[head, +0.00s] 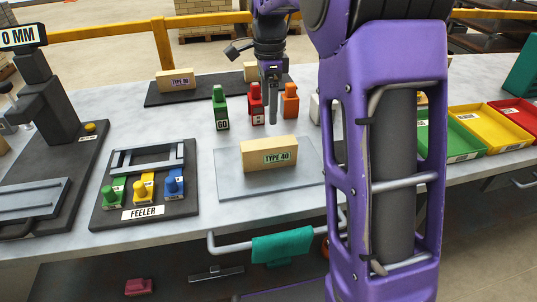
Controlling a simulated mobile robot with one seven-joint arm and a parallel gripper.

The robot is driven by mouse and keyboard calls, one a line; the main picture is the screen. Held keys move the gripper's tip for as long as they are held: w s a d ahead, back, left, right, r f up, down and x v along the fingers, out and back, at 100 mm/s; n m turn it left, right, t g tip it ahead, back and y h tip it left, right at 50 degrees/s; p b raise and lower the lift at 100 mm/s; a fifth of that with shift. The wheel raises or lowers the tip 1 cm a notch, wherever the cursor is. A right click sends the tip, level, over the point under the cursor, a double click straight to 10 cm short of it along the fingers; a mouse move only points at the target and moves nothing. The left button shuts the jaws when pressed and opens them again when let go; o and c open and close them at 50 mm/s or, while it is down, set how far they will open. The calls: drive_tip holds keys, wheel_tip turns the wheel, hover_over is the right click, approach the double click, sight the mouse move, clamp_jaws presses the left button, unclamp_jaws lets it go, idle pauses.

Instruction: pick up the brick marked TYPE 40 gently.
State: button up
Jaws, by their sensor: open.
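A pale tan brick (268,146) with a green-edged label reading TYPE 40 lies on a grey plate (232,186) at the middle of the bench. My gripper (272,112) points down above the brick's far side in the head view. Its fingers are open and show almost edge-on, with nothing between them. I see a gap between the fingertips and the brick's top, but its depth is hard to judge. Another tan brick (176,76) with a similar label, too small to read surely, stands on a dark mat (210,92) behind.
A black FEELER board (107,210) is at left. Green, yellow and red trays (480,132) are at right. My purple arm hides part of the bench.

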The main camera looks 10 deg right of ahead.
sight(269, 143)
wheel_tip(269, 143, down, 7)
drive_tip(key=shift+b, duration=0.5)
drive_tip(key=shift+s+a+f+b, duration=0.1)
drive_tip(key=shift+f+b, duration=0.1)
drive_tip(key=shift+f, duration=0.7)
drive_tip(key=shift+s+d+f+b, duration=0.1)
drive_tip(key=shift+s+f+b, duration=0.1)
drive_tip(key=shift+f, duration=0.7)
drive_tip(key=shift+s+a+f+b, duration=0.1)
drive_tip(key=shift+f+b, duration=0.1)
drive_tip(key=shift+f, duration=0.7)
drive_tip(key=shift+c, duration=0.3)
